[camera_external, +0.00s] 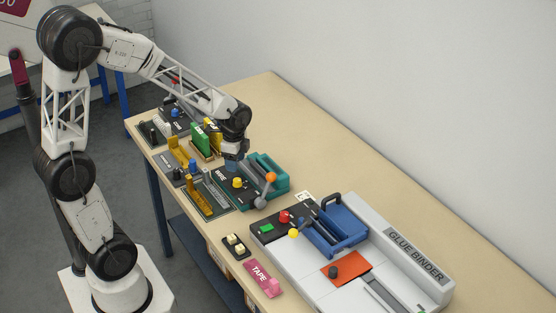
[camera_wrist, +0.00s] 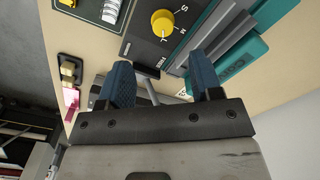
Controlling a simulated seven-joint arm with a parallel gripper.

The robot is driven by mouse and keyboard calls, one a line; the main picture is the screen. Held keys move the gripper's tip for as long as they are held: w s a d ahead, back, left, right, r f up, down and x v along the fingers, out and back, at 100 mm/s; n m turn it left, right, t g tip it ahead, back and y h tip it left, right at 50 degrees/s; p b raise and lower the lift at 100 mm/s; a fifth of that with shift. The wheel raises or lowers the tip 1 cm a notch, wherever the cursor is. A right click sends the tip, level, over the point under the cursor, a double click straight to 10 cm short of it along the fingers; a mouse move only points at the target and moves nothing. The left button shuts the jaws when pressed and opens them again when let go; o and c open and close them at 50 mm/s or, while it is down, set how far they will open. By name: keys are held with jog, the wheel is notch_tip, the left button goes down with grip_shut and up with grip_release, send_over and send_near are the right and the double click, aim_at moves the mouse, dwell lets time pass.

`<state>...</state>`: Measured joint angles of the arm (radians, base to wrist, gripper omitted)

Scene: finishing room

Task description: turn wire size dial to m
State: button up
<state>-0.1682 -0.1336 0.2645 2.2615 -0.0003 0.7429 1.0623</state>
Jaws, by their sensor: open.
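The wire size dial is a round yellow knob (camera_wrist: 163,22) on a dark panel (camera_wrist: 150,47). White letters S, M and another, partly unclear, curve around its side. I cannot tell for certain which letter it points to. In the external view the yellow knob (camera_external: 238,183) sits on the dark front of a teal machine (camera_external: 283,180). My gripper (camera_wrist: 163,75) has two blue fingers, spread apart with nothing between them. In the external view my gripper (camera_external: 232,165) hangs just above and behind the knob, apart from it.
Green and yellow holders (camera_external: 200,138) crowd the left. A glue binder (camera_external: 415,255), a pink tape dispenser (camera_external: 262,280) and a small dark block with pale buttons (camera_external: 235,245) stand nearer. The table's back strip is clear.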

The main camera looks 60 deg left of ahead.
aim_at(236, 180)
jog(key=shift+w+a+f, duration=0.15)
jog(key=shift+w+f, duration=0.05)
jog(key=shift+f, duration=0.15)
jog(key=shift+f, duration=0.1)
jog(key=shift+f, duration=3.8)
jog(key=c, duration=0.9)
